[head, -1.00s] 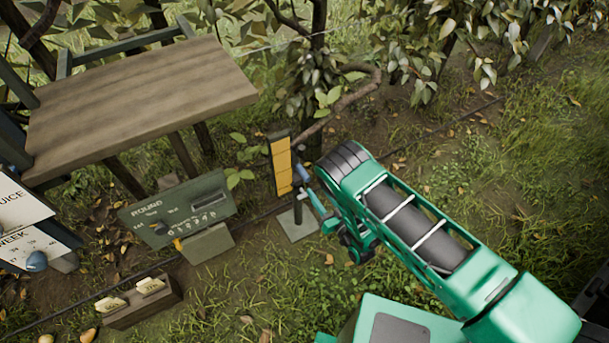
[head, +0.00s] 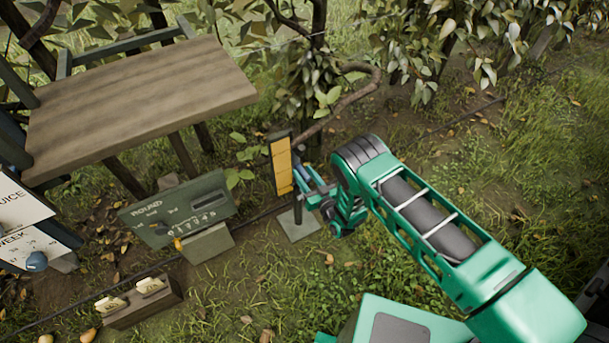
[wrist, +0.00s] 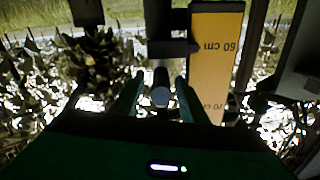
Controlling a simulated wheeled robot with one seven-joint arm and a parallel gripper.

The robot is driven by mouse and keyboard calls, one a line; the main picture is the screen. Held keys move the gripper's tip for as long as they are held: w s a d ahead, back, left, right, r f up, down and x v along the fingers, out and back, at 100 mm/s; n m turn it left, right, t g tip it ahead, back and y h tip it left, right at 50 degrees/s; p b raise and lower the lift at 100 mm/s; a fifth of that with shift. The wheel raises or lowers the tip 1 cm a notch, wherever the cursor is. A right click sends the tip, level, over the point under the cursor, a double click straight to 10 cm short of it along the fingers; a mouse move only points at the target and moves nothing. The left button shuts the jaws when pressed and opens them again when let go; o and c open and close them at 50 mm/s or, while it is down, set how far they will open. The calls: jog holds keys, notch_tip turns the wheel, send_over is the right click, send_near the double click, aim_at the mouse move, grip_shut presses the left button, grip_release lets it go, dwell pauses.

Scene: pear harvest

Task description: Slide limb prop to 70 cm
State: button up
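The limb prop is a dark post with a yellow scale board (head: 281,167) on a grey base plate (head: 298,224), under a bent branch. In the wrist view the scale board (wrist: 214,75) appears upside down, reading 60 cm and, partly hidden, 70. A dark slider collar (wrist: 172,48) sits beside the 60 mark. Its round-ended knob (wrist: 160,96) points toward the camera. My gripper (wrist: 159,98) is open, with one finger on each side of the knob and gaps visible. In the head view my gripper (head: 312,190) is at the prop's right side.
A wooden table (head: 140,95) stands at upper left. A green panel marked ROUND (head: 180,210) and a low box with labels (head: 140,302) are left of the prop. Leafy branches (head: 440,40) hang behind. Grass at right is open.

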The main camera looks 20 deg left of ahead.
grip_shut()
notch_tip(320, 180, up, 10)
jog(key=shift+w+r, duration=0.1)
jog(key=shift+w, duration=0.05)
dwell(0.4)
grip_release()
jog(key=shift+d, duration=0.1)
jog(key=v, duration=1)
jog(key=shift+s+d, duration=0.2)
jog(key=shift+d, duration=0.05)
